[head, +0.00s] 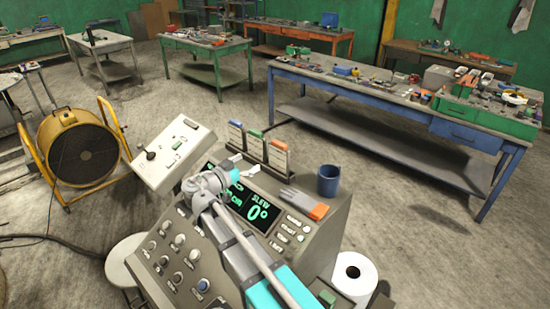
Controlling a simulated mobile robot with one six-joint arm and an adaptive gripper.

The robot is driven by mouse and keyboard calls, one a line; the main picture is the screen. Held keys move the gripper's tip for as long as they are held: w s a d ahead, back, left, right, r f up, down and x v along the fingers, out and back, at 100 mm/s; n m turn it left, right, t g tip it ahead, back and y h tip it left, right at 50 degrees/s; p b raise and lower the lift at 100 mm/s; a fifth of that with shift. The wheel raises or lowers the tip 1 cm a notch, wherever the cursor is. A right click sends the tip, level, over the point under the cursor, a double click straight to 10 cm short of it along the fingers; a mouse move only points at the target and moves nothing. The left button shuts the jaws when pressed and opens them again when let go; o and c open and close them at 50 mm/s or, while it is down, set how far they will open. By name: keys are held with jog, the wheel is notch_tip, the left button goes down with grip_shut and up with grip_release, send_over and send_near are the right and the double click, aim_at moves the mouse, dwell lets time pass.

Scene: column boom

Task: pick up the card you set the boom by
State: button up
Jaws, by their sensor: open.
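Three upright cards stand in a row along the back edge of the grey console: one with a blue top (236,135), one with a green top (256,146) and one with an orange top (279,155). Their writing is too small to read. The console's dark display (258,212) reads SLEW 0°; my arm covers part of its left reading. My arm reaches over the console from the bottom. The pale end of my gripper (249,172) shows small just in front of the cards, open, with nothing visible in it. I cannot tell whether it touches a card.
A grey glove with an orange cuff (304,203) and a blue mug (328,180) lie on the console's right. A tilted switch panel (172,155) stands left, near a yellow fan (80,150). A white roll (354,274) is at lower right. A blue workbench (380,95) stands behind.

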jog(key=shift+w+a, duration=0.1)
dwell(0.3)
send_near(277, 145)
jog(key=x, duration=0.4)
jog(key=shift+w+d, duration=0.3)
jog(key=shift+w, duration=0.1)
jog(key=shift+x, duration=2.6)
jog(key=shift+s, duration=0.1)
jog(key=c, duration=1.1)
